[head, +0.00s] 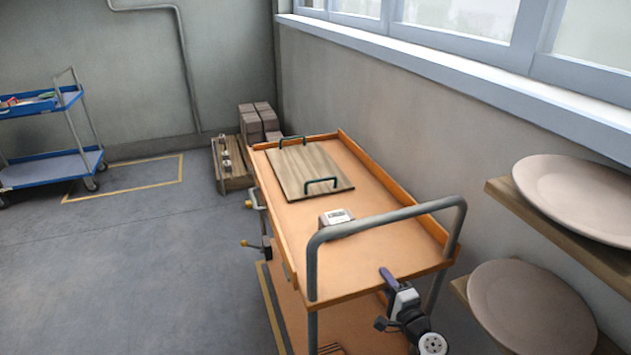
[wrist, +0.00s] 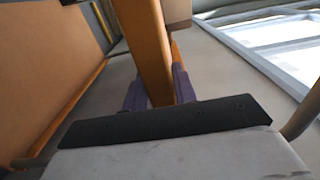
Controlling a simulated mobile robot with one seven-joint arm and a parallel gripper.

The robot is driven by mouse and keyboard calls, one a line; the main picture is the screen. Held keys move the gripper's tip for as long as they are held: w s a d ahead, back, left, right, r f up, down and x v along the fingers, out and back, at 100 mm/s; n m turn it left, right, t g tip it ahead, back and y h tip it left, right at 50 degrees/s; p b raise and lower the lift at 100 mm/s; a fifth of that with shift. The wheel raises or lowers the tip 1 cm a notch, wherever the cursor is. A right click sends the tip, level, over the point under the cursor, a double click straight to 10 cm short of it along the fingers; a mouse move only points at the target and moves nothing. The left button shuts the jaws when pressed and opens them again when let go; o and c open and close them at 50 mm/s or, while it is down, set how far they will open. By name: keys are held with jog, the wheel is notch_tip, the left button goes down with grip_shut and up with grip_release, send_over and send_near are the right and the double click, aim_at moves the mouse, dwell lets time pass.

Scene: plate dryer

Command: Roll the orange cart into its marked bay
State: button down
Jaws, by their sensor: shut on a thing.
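The orange cart (head: 385,196) stands upright along the right wall in the head view, its grey push handle (head: 390,220) at the near end. My gripper (head: 388,274) is at the cart's near end, below the handle. In the wrist view its purple fingers (wrist: 160,92) are shut on an orange strip of the cart (wrist: 148,50). A yellow floor line (head: 269,305) runs beside the cart's left side; the cart hides the rest of that marking. Another yellow outline (head: 150,185) lies on the floor at the left. The cart's wheels are not visible.
A wooden board with green handles (head: 310,172) and a small white device (head: 336,217) lie on the cart. Shelves with plates (head: 530,305) are close on the right. A pallet (head: 232,172) stands beyond the cart. A blue cart (head: 48,168) is far left; the left floor is clear.

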jog(key=shift+r, duration=0.3)
jog(key=c, duration=1.2)
grip_release()
jog(key=shift+c, duration=0.2)
jog(key=shift+o, duration=0.8)
jog(key=shift+f, duration=0.25)
